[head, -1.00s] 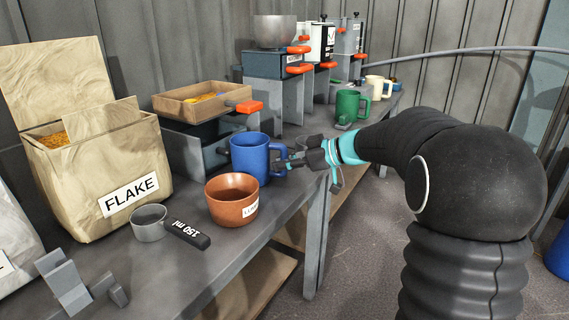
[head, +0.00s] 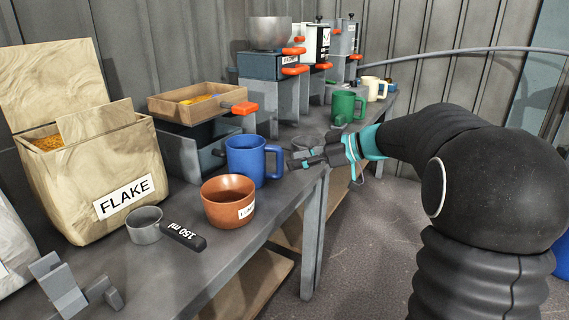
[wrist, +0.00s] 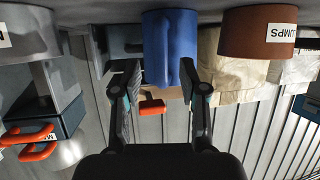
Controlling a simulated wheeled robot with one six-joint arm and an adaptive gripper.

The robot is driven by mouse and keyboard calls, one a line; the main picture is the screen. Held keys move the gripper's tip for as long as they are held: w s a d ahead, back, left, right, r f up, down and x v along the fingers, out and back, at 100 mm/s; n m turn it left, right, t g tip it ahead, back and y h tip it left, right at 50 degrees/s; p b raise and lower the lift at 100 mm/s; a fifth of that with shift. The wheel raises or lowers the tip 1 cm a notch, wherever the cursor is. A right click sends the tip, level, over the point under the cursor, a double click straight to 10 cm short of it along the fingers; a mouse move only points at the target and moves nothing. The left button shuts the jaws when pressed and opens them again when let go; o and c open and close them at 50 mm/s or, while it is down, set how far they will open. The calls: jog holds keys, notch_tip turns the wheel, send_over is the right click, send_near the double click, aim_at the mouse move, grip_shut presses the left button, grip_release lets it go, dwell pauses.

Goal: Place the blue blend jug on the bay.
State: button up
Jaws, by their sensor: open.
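The blue jug (head: 245,161), a mug-shaped vessel with a side handle, stands upright on the grey bench behind the brown bowl. Its handle faces right, toward my gripper (head: 296,160). In the wrist view, which is upside down, the jug (wrist: 168,45) appears ahead between the spread fingers of my gripper (wrist: 165,76), with its handle toward the camera. My gripper is open and empty, just right of the handle. I cannot tell which part of the bench is the bay.
The brown bowl (head: 228,203) stands close in front of the jug. A grey measuring cup (head: 144,225) and a FLAKE bag (head: 105,180) are to the left. A wooden tray (head: 190,103) on a stand is behind. Green (head: 346,107) and cream (head: 373,88) mugs stand farther along.

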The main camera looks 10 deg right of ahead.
jog(key=v, duration=0.6)
jog(key=s+a+f+m+h, duration=0.1)
jog(key=s+f+m+h, duration=0.2)
jog(key=s, duration=0.5)
jog(key=s+a+f+m+g+h, duration=0.1)
jog(key=s+a+f+m+h, duration=0.1)
jog(key=s, duration=0.6)
jog(key=s+a+f+m+g+h, duration=0.1)
jog(key=s+f+m+h, duration=0.3)
jog(key=s, duration=0.5)
jog(key=shift+a, duration=0.3)
jog(key=s+d+f+m+h, duration=0.1)
jog(key=s+f+m+t+h, duration=0.1)
jog(key=s, duration=0.1)
jog(key=s+d+m+h, duration=0.1)
jog(key=s, duration=0.1)
jog(key=shift+s+d+f, duration=0.25)
jog(key=shift+d+f, duration=0.1)
jog(key=shift+f, duration=0.05)
jog(key=shift+c, duration=0.3)
jog(key=shift+s+d+f+m, duration=0.15)
jog(key=shift+m, duration=0.15)
jog(key=shift+c, duration=1.3)
